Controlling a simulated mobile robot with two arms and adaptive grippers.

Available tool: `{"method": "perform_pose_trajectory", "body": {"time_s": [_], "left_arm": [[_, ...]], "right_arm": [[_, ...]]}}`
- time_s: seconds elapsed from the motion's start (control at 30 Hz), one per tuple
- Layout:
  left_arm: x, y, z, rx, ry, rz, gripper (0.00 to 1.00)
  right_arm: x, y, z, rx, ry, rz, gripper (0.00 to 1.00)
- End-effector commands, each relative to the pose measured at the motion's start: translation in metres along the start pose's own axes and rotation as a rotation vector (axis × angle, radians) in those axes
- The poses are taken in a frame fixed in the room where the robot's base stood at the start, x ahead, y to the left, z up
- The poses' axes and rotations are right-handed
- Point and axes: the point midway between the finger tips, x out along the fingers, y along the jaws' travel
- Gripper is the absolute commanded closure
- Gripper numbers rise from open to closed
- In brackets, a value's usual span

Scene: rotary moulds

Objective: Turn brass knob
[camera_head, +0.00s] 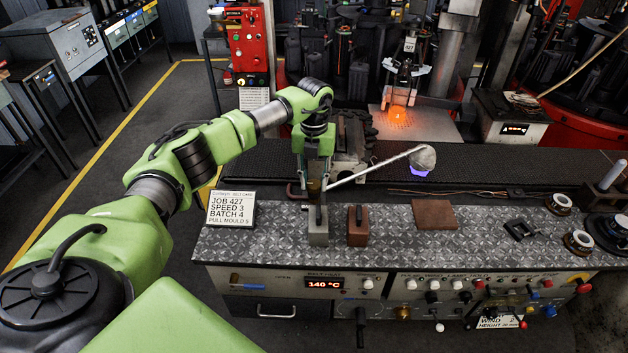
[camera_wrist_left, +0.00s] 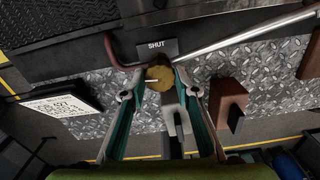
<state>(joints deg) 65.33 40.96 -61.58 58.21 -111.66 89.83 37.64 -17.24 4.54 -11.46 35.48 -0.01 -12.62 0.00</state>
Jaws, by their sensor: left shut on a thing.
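A round brass knob (camera_wrist_left: 160,76) with a pale pointer line sits just below a dark plate reading SHUT (camera_wrist_left: 157,47) in the left wrist view. My left gripper (camera_wrist_left: 158,80) is shut on this knob, with its two fingers at the knob's left and right sides. In the head view my left gripper (camera_head: 314,187) points down at the back edge of the metal-plate worktop, and the brass knob (camera_head: 314,189) shows only in part between the fingers. My right gripper is not in view.
A grey block (camera_head: 317,227) and a brown block (camera_head: 358,228) with handles stand close in front of the gripper. A long-handled ladle (camera_head: 422,158) slants to the right. A job card (camera_head: 231,208) stands left. A brown plate (camera_head: 435,214) lies on the worktop (camera_head: 480,240).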

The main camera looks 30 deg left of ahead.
Motion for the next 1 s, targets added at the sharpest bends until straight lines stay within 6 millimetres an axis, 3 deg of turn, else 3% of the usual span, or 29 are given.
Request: {"method": "perform_pose_trajectory", "body": {"time_s": [0.37,1.0], "left_arm": [[0.002,0.001,0.001,0.234,-0.001,0.001,0.93],[0.001,0.000,0.001,0.842,-0.002,0.001,0.93]], "right_arm": [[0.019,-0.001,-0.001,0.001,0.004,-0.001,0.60],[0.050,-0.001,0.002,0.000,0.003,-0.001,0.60]]}}
